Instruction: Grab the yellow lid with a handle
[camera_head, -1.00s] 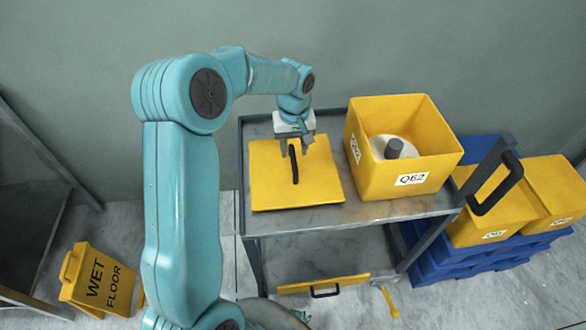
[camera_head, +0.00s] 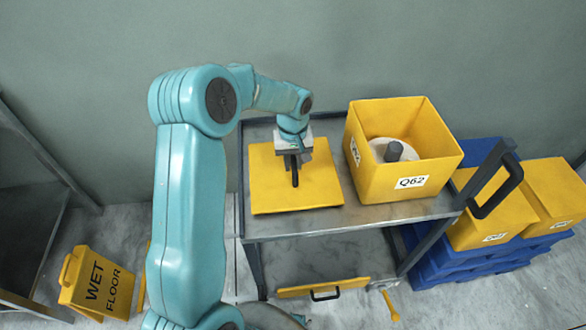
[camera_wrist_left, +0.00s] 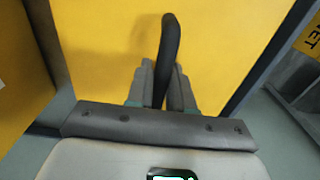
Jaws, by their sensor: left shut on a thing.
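The yellow lid (camera_head: 318,185) is a flat square plate lying on the left part of the grey cart top, with a black handle (camera_head: 295,178) standing at its middle. My left gripper (camera_head: 292,163) is over the lid and shut on the black handle. In the left wrist view the two fingers (camera_wrist_left: 162,88) sit on either side of the handle (camera_wrist_left: 169,45), and the yellow lid (camera_wrist_left: 215,45) fills most of the picture. The gripper hides part of the handle in the head view. My right gripper is not in view.
A yellow box (camera_head: 410,180) marked Q62, with a pale reel inside, stands on the cart (camera_head: 350,216) right of the lid. A black cart handle (camera_head: 497,190) rises at the right. Yellow boxes on blue pallets (camera_head: 440,262) are beyond it. A wet floor sign (camera_head: 95,282) stands at lower left.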

